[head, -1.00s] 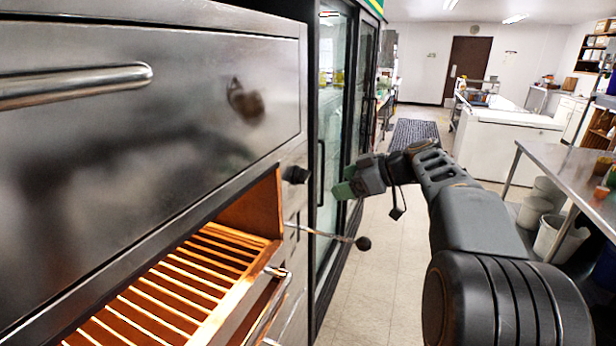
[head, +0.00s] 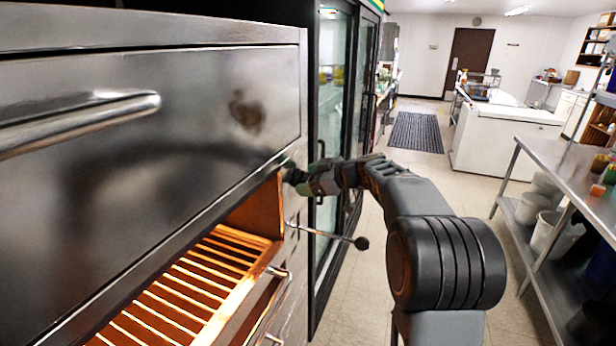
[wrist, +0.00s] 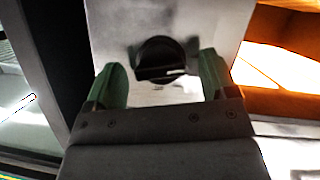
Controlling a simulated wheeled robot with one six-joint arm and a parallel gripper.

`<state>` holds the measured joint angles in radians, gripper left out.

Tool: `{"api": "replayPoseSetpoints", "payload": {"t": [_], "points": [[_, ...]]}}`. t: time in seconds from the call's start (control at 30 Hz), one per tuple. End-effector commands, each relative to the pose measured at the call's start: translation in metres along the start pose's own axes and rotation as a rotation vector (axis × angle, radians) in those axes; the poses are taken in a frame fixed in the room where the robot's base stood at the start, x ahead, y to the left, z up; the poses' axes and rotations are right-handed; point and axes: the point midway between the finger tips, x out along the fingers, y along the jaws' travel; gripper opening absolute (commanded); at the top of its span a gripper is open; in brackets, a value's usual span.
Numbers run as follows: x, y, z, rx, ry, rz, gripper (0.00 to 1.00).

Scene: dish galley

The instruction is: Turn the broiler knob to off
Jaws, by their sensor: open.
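The broiler knob (wrist: 160,60) is round and black with a pale mark on its grip bar, set on a steel panel in the wrist view. The pale mark points to the right in that view. My gripper (wrist: 164,78) is open, with one green finger to each side of the knob and a little below it in the picture. I see gaps between the fingers and the knob, and no clear contact. In the head view my gripper (head: 296,180) is at the broiler's front right edge and hides the knob.
The broiler (head: 200,110) fills the left, with a glowing orange grill rack (head: 190,285) below. A rod with a black ball end (head: 361,243) sticks out below my gripper. Glass-door coolers (head: 335,100) stand just behind. A steel table (head: 570,165) is on the right; the floor between is open.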

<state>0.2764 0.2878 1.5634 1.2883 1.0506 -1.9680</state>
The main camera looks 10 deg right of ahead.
Motion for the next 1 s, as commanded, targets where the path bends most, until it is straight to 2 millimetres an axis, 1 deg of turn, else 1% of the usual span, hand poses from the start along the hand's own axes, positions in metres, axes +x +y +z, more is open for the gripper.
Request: {"api": "replayPoseSetpoints", "payload": {"t": [0.1,0.2,0.47,0.9,1.0], "points": [[0.0067,-0.0001,-0.001,0.0,0.0,0.0,0.79],[0.0091,0.0001,-0.0004,0.0,0.0,0.001,0.79],[0.0096,0.0001,0.0,0.0,0.0,0.001,0.79],[0.0095,-0.0002,0.0,0.0,0.0,0.0,0.38],[0.0069,0.0022,0.002,0.001,-0.001,0.001,0.3]]}}
